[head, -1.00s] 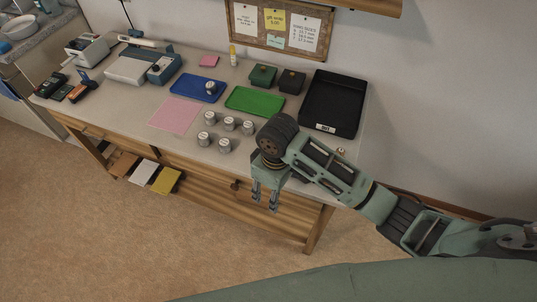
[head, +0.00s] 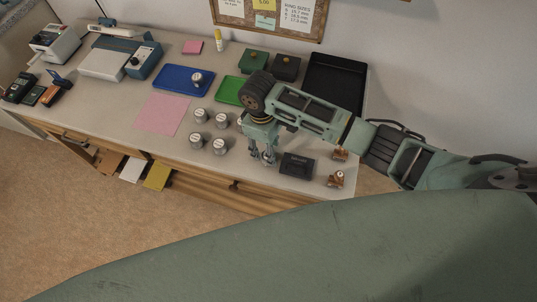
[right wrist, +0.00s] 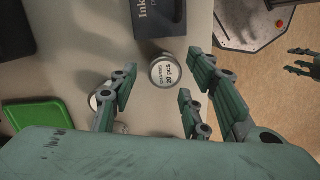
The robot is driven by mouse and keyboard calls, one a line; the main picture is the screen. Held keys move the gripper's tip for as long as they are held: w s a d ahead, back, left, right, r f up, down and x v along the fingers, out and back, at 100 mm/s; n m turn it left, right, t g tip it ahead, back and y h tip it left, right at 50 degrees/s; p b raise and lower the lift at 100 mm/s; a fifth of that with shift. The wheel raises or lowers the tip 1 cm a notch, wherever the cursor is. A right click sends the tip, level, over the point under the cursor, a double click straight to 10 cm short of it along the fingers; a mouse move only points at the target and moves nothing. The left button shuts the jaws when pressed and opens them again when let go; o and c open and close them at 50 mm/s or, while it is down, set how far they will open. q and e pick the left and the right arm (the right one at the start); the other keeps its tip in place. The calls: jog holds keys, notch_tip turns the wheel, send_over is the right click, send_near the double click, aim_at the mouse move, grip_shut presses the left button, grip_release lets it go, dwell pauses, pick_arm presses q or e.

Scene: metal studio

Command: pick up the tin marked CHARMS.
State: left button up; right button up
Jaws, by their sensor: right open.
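In the right wrist view a round silver tin (right wrist: 165,72) stands on the table, its white lid label reading "20 pcs" under a small word that looks like CHARMS. My right gripper (right wrist: 160,86) is open, its fingers on either side of this tin in the picture; I see no contact. A second tin (right wrist: 99,98) is partly behind the left finger. In the head view my right gripper (head: 262,158) points down over the table's front part and hides much beneath it. Several similar tins (head: 219,146) stand left of it. What seem to be my left gripper's fingers (right wrist: 302,65) show at the wrist view's right edge.
A black ink pad box (head: 297,165) lies close to the right of my right gripper. Small brown-based stamps (head: 336,179) stand beyond it. A green tray (head: 229,91), a blue tray (head: 186,80) and a pink sheet (head: 163,114) lie to the left. A black tray (head: 335,82) is behind.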

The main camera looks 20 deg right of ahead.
notch_tip(320, 180, down, 3)
jog(key=shift+r, duration=0.15)
jog(key=shift+f, duration=0.35)
jog(key=shift+c, duration=0.2)
jog(key=c, duration=1.1)
pick_arm(q)
jog(key=shift+w+r, duration=0.2)
jog(key=shift+w, duration=0.25)
jog(key=shift+w+r, duration=0.2)
jog(key=shift+w, duration=0.25)
pick_arm(e)
jog(key=shift+o, duration=0.2)
pick_arm(q)
jog(key=shift+w, duration=0.1)
pick_arm(e)
jog(key=shift+r, duration=0.1)
